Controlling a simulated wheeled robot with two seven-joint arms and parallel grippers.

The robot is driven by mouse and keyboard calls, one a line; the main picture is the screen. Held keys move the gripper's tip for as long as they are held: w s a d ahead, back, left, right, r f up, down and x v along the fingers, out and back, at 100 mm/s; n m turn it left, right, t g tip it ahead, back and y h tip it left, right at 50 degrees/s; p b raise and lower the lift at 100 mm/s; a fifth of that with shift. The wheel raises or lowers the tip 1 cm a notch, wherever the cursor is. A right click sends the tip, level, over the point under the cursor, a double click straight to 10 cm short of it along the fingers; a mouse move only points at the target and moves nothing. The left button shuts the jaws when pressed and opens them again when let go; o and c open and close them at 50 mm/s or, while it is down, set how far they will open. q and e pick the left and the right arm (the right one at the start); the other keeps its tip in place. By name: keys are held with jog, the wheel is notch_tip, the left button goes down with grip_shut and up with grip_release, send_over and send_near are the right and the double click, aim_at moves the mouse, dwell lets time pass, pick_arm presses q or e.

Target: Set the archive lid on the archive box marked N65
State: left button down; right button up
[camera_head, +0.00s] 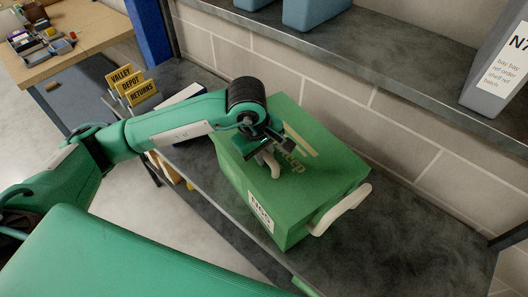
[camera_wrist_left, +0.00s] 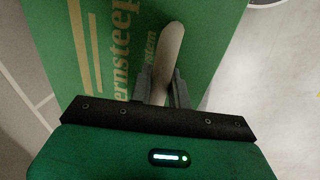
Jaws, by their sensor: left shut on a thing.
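A green archive box (camera_head: 252,205) stands on the grey shelf, with a small white label on its near side; the tilted label looks like N65. A green top face with pale printing, which I take for the archive lid (camera_head: 325,160), lies over the box. I cannot make out a seam or gap between them. My left gripper (camera_head: 268,158) is over the top face, shut on its cream handle. In the left wrist view the handle (camera_wrist_left: 169,55) stands between the fingers (camera_wrist_left: 161,88) against the lid (camera_wrist_left: 120,55). My right gripper is not in view.
A cream handle (camera_head: 340,209) sticks out at the box's right end. A brick wall (camera_head: 335,70) runs behind, under an upper shelf (camera_head: 350,62) with blue bins (camera_head: 316,12) and a grey file (camera_head: 500,60). Yellow signs (camera_head: 130,86) stand left. The shelf (camera_head: 430,235) is clear on the right.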

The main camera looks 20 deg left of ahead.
pick_arm(q)
jog(key=c, duration=1.2)
grip_release()
jog(key=shift+c, duration=0.2)
jog(key=shift+r, duration=0.1)
jog(key=b+v, duration=0.3)
jog(key=v, duration=1)
jog(key=shift+r, duration=0.35)
jog(key=shift+s+f, duration=0.1)
